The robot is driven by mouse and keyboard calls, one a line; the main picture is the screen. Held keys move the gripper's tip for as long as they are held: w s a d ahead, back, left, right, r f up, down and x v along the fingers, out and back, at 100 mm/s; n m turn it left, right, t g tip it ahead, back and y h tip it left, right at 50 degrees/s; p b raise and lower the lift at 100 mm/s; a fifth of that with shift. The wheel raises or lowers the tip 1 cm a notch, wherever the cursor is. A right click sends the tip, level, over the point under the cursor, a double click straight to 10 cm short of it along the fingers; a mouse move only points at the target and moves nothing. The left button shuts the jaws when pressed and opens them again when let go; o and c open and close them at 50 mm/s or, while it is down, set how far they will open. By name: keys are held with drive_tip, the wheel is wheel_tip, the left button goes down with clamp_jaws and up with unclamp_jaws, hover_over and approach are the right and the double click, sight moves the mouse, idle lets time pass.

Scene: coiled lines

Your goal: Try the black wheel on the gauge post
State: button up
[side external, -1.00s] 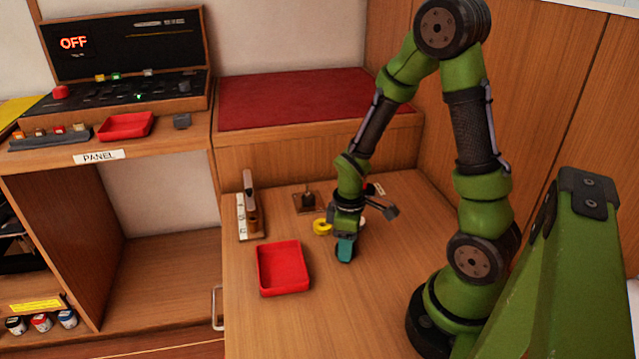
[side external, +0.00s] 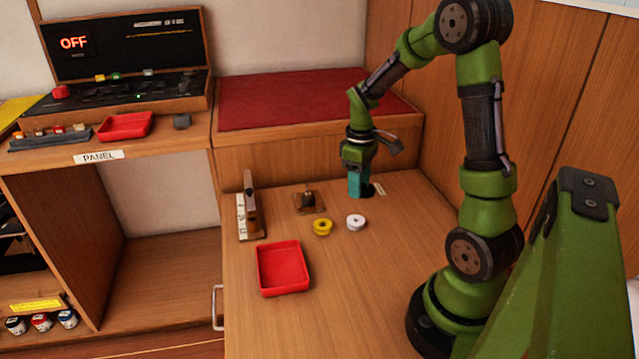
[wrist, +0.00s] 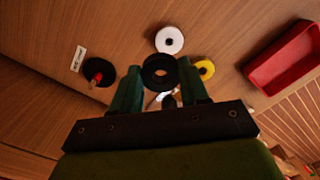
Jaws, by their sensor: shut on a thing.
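My gripper (wrist: 158,70) is shut on the black wheel (wrist: 160,73), a ring with an open hole, held between the teal fingers in the wrist view. In the side view my gripper (side external: 358,186) is above the table's back right, and the wheel cannot be made out clearly there. A black round base with a short red-marked post, which looks like the gauge post (wrist: 98,75), stands left of the wheel in the wrist view beside a white label (wrist: 78,59). In the side view its dark base is partly hidden behind my fingers. The wheel is apart from this post.
A white wheel (side external: 356,222) and a yellow wheel (side external: 322,227) lie on the table. A red tray (side external: 283,268) is in front. A small wooden stand (side external: 308,203) and an upright holder (side external: 249,208) are at the back left.

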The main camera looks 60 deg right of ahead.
drive_tip(key=w+d, duration=0.1)
drive_tip(key=d, duration=0.3)
drive_tip(key=w+d+m, duration=0.1)
drive_tip(key=d, duration=0.3)
drive_tip(key=w+d+r+m, duration=0.1)
drive_tip(key=d, duration=0.3)
drive_tip(key=shift+w+d, duration=0.1)
drive_tip(key=shift+d, duration=0.2)
drive_tip(key=shift+w+r, duration=0.15)
drive_tip(key=shift+r, duration=0.1)
drive_tip(key=shift+f, duration=2.2)
drive_tip(key=shift+f, duration=0.2)
drive_tip(key=shift+f, duration=1.25)
